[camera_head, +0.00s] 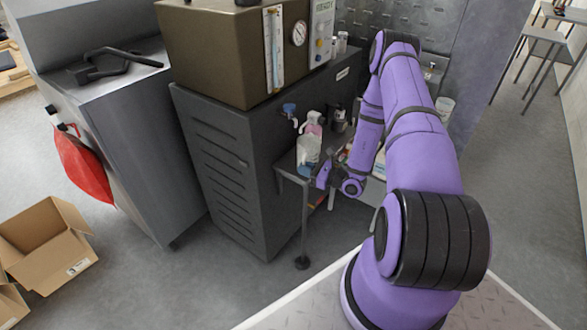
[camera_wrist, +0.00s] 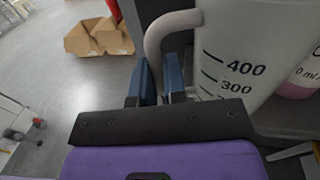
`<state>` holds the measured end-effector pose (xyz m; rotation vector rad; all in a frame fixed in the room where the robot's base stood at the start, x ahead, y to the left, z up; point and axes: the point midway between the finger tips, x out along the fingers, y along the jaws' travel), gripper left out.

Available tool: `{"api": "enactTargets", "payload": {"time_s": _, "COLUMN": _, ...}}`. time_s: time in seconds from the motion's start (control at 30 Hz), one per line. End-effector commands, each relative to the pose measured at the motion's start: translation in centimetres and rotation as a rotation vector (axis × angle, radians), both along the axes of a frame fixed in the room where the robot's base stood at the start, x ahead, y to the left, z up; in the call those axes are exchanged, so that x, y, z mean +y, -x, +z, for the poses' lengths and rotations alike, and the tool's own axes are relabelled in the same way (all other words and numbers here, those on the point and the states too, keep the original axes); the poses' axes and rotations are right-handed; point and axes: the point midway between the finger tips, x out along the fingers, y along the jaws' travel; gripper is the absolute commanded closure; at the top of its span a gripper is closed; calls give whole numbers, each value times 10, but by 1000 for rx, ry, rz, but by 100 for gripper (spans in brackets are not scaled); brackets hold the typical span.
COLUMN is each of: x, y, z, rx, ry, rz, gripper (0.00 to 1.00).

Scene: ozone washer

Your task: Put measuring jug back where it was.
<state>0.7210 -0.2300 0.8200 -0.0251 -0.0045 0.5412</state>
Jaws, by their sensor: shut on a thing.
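The measuring jug (camera_head: 308,151) is white and upright at the left end of the small side table (camera_head: 288,168). In the wrist view the jug (camera_wrist: 240,45) fills the upper right, with black marks 400 and 300 and a pale curved handle (camera_wrist: 157,42). My gripper (camera_wrist: 158,84) is shut on the lower part of this handle, one blue finger on each side. In the head view my gripper (camera_head: 325,176) is at the jug's right, partly hidden by my wrist. I cannot tell whether the jug's base touches the table.
A pink bottle (camera_head: 314,123) stands close behind the jug; its pink liquid (camera_wrist: 294,91) shows in the wrist view. A dark bottle (camera_head: 339,121) is to its right. The dark cabinet (camera_head: 235,165) borders the table's left. Cardboard boxes (camera_head: 45,243) lie on the floor far left.

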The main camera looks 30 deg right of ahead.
Motion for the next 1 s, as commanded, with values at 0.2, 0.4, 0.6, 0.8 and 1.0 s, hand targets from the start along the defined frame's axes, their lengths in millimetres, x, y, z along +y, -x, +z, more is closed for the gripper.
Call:
{"api": "enactTargets", "payload": {"time_s": 0.2, "x": 13, "y": -20, "z": 1, "rx": -4, "ry": 0, "rz": 3, "gripper": 100}}
{"api": "enactTargets", "payload": {"time_s": 0.4, "x": 24, "y": -38, "z": -11, "rx": 1, "ry": -2, "rz": 1, "gripper": 100}}
{"api": "enactTargets", "payload": {"time_s": 0.6, "x": 23, "y": -38, "z": -15, "rx": -2, "ry": -1, "rz": 0, "gripper": 100}}
{"api": "enactTargets", "payload": {"time_s": 0.8, "x": 23, "y": -38, "z": -17, "rx": -1, "ry": -1, "rz": 0, "gripper": 100}}
{"api": "enactTargets", "payload": {"time_s": 1.0, "x": 23, "y": -38, "z": -17, "rx": -1, "ry": -1, "rz": 0, "gripper": 63}}
